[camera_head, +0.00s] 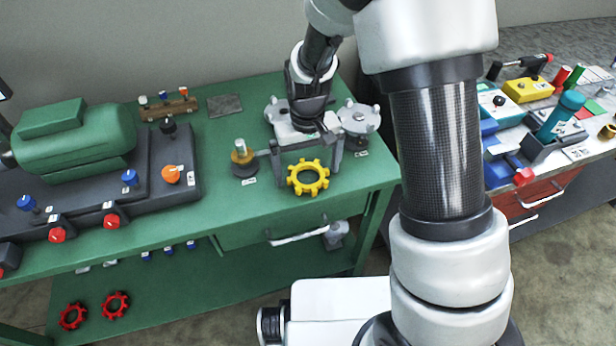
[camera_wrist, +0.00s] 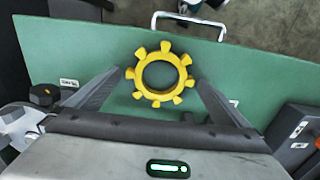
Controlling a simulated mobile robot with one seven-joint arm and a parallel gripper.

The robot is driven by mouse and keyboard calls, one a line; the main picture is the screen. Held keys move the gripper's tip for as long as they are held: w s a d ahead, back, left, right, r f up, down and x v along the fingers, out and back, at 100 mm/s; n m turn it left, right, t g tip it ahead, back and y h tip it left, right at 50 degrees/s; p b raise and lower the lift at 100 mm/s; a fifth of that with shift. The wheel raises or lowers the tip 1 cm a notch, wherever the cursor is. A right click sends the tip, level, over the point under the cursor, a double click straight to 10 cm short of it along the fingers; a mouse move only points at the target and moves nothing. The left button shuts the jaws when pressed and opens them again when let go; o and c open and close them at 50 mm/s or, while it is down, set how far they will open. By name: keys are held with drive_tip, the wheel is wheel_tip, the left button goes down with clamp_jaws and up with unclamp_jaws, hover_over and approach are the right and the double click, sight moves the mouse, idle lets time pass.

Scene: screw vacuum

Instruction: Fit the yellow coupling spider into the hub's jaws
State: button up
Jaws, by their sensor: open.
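The yellow coupling spider (camera_head: 308,189) is a toothed ring with an open centre, at the front right of the green bench. It also shows in the wrist view (camera_wrist: 160,96), at upper middle. My gripper (camera_head: 306,174) is open, with one finger on each side of the spider. In the wrist view my gripper (camera_wrist: 157,84) has clear gaps between both fingers and the ring. Two grey metal hubs with raised jaws stand behind: a right hub (camera_head: 360,117) and a left hub (camera_head: 272,111), partly hidden by my wrist. I cannot tell which is the task's hub.
A black knob-like part with a brass top (camera_head: 243,158) stands left of my gripper. A green motor (camera_head: 75,140) fills the bench's left. Red spiders (camera_head: 115,304) lie on the lower shelf. A cluttered second bench (camera_head: 515,140) is at right. The green bench's front edge is close.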

drive_tip(key=c, duration=1)
drive_tip(key=shift+r, duration=0.1)
drive_tip(key=shift+c, duration=0.2)
